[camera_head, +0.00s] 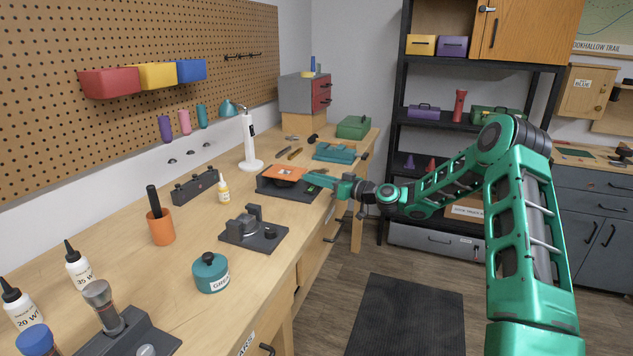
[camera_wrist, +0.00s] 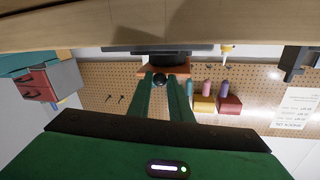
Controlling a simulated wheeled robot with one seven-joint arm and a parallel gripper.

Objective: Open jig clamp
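A dark jig base (camera_head: 300,194) lies on the workbench with an orange plate (camera_head: 285,173) on it. I take this to be the jig with the clamp; the clamp's state is not clear. My gripper (camera_head: 308,178) reaches in from the right, low over the jig's right side. In the wrist view, which is upside down, the two green fingers (camera_wrist: 160,76) stand apart. A round black knob (camera_wrist: 158,80) shows between their tips, with the orange plate (camera_wrist: 150,69) just behind. I cannot tell whether the fingers touch the knob.
A grey fixture (camera_head: 254,232) and a teal jar (camera_head: 210,273) stand nearer. A teal case (camera_head: 335,152) lies beyond.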

